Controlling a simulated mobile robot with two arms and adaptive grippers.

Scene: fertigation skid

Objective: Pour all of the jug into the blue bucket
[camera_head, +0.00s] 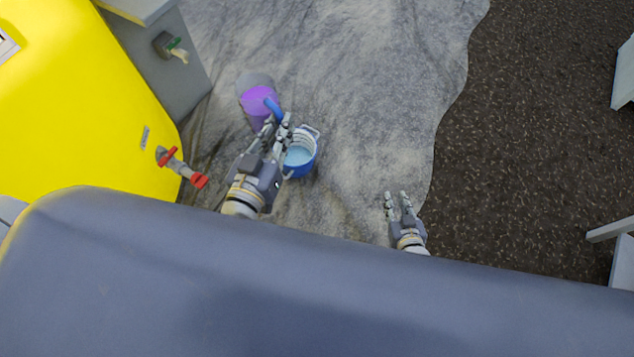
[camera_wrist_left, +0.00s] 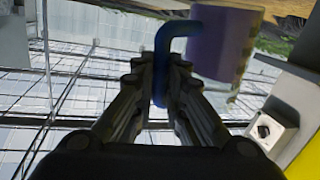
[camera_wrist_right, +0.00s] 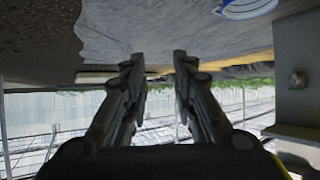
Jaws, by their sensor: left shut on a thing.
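The jug (camera_head: 256,118), a clear purple-tinted container with a blue handle (camera_head: 273,109), holds purple liquid. My left gripper (camera_head: 277,126) is shut on that handle, which also shows between its fingers in the left wrist view (camera_wrist_left: 163,62). The jug body (camera_wrist_left: 222,45) is right of the fingers there. The blue bucket (camera_head: 302,168) stands on the ground just right of my left gripper, with pale blue inside. The jug is up and left of the bucket in the head view, not over it. My right gripper (camera_head: 397,198) is open and empty, right of the bucket.
A yellow tank (camera_head: 90,110) with a red-handled valve (camera_head: 180,166) is at left. Pale ground right of the bucket is clear, with dark gravel (camera_head: 540,130) beyond.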

